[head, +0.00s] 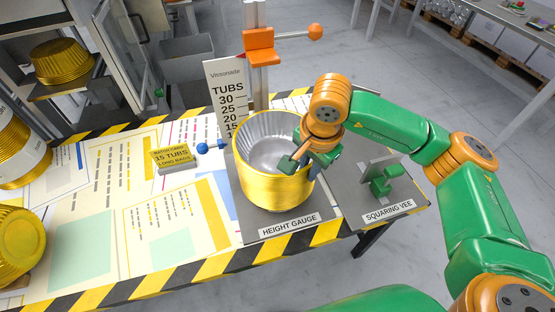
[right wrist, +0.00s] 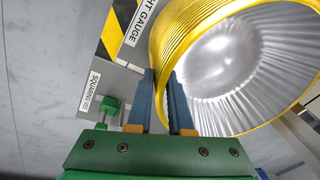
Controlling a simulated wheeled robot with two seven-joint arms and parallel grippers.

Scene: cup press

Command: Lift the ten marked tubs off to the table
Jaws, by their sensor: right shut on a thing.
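A nested stack of gold tubs (head: 275,190) with a silver inside stands upright on the height gauge's grey base (head: 252,226). The gauge's white scale board (head: 225,88) reads TUBS with 30, 25, 20 and 15 showing; lower marks are partly hidden by the stack. My right gripper (head: 300,158) is at the stack's right rim, shut on the wall of the tubs. In the right wrist view, the gold wall of the tub stack (right wrist: 166,45) runs between the two blue fingers (right wrist: 163,80). How many tubs are between the fingers cannot be told. My left gripper is out of view.
A yellow card (head: 172,156) reads 15 TUBS, LONG BAGS. An orange clamp (head: 260,44) rides the gauge post behind the stack. A green squaring vee (head: 386,181) stands right. Wrapped gold tubs (head: 18,150) and loose ones (head: 18,240) are left. The printed tabletop (head: 110,235) between is clear.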

